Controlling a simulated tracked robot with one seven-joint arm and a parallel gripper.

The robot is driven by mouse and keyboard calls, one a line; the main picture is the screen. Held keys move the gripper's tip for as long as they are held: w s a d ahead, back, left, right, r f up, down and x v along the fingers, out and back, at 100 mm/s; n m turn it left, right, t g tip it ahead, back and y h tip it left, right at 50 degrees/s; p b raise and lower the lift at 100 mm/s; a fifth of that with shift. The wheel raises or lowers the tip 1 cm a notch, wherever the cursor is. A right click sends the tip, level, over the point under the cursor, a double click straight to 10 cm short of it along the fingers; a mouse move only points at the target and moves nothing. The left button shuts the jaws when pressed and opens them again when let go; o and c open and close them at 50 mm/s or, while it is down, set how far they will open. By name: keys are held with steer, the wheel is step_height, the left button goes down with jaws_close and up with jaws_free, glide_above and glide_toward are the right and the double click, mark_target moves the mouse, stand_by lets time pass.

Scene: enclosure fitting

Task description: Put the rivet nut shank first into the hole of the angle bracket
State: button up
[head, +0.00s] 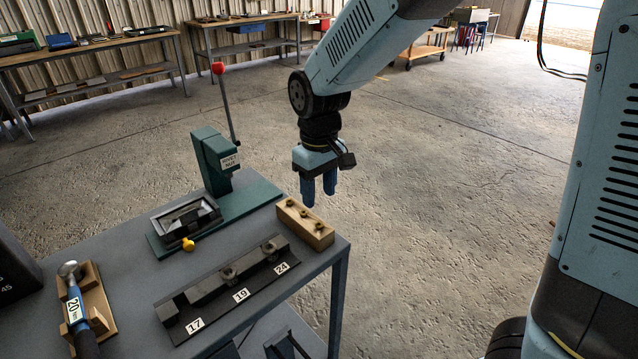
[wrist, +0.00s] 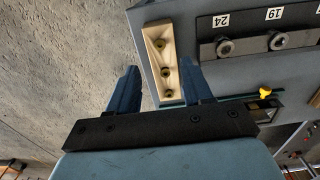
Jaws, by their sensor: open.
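Several small brass-coloured rivet nuts stand in a wooden block (head: 318,236) at the table's right corner; one rivet nut (wrist: 160,44) shows clearly in the wrist view.
A black socket rack (head: 215,310) marked 17, 19, 24 and a torque wrench (head: 76,300) lie nearer. Floor right of the table is clear.

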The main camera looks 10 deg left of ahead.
mark_target(319, 224)
steer(key=shift+f, duration=4.05)
steer(key=shift+c, duration=0.2)
jaws_close()
steer(key=shift+r, duration=0.25)
steer(key=shift+r, duration=1.25)
